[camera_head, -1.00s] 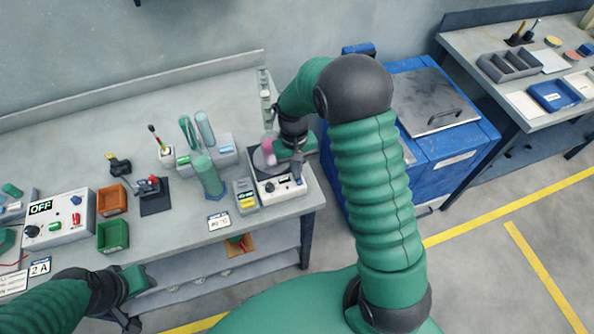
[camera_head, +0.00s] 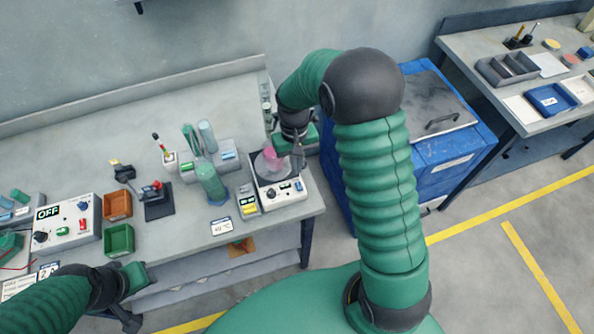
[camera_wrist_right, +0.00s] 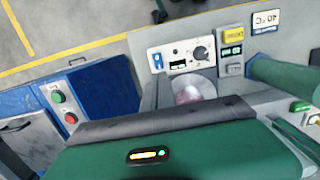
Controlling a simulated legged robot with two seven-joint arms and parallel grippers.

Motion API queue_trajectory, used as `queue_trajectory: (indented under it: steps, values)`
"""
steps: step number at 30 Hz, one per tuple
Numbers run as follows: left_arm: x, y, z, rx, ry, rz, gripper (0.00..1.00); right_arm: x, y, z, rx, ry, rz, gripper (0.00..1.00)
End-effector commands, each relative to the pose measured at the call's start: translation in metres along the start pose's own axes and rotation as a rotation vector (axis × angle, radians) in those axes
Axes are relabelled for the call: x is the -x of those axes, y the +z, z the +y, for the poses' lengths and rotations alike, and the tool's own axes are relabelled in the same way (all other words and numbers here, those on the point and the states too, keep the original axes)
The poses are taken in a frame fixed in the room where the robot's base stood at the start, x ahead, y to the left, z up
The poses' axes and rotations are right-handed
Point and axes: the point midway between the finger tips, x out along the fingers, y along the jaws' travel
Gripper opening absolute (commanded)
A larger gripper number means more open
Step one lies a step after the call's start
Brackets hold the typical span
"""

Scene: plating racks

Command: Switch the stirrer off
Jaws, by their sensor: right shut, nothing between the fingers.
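The stirrer (camera_head: 262,199) is a white box near the right end of the bench. Its front panel holds a dark knob, a small dark display and a blue switch (camera_head: 299,186) at the right. It also shows in the right wrist view (camera_wrist_right: 180,69), with the blue switch (camera_wrist_right: 158,61) left of the display. A flask with pink contents (camera_head: 270,155) stands on its plate. My right gripper (camera_head: 300,160) is shut and empty, above the stirrer's right side behind the panel, apart from the switch. My left gripper (camera_head: 129,308) is low at the bench's front edge; its jaws are unclear.
A grey block with yellow labels (camera_head: 247,203) and a green cylinder (camera_head: 211,184) stand left of the stirrer. A white box marked OFF (camera_head: 76,236) is at far left. A blue cabinet (camera_head: 447,178) stands right of the bench. Bare bench lies left of the small card (camera_head: 221,226).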

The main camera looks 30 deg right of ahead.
Motion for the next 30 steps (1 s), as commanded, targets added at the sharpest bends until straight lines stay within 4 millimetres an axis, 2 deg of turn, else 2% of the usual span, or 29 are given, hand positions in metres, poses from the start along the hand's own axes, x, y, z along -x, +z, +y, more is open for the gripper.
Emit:
queue_trajectory:
  steps: [1, 6, 12, 27, 30]
  values:
    - [-0.007, 0.003, 0.0, 0.0, 0.0, -0.004, 0.36, 0.009, -0.002, 0.0, 0.0, 0.0, 0.006, 0.0]
    - [-0.012, 0.004, 0.0, 0.0, 0.0, -0.004, 0.36, 0.048, -0.003, 0.0, 0.0, 0.0, 0.007, 0.0]
    - [-0.013, 0.004, 0.0, 0.0, 0.0, -0.003, 0.36, 0.072, -0.002, 0.0, 0.0, 0.001, 0.003, 0.0]
    - [-0.013, 0.004, 0.0, 0.0, 0.0, -0.003, 0.36, 0.076, -0.002, 0.0, 0.0, 0.001, 0.005, 0.0]
    - [-0.015, 0.005, 0.0, 0.0, 0.0, -0.003, 0.36, 0.07, 0.007, -0.006, 0.02, 0.001, 0.028, 0.0]
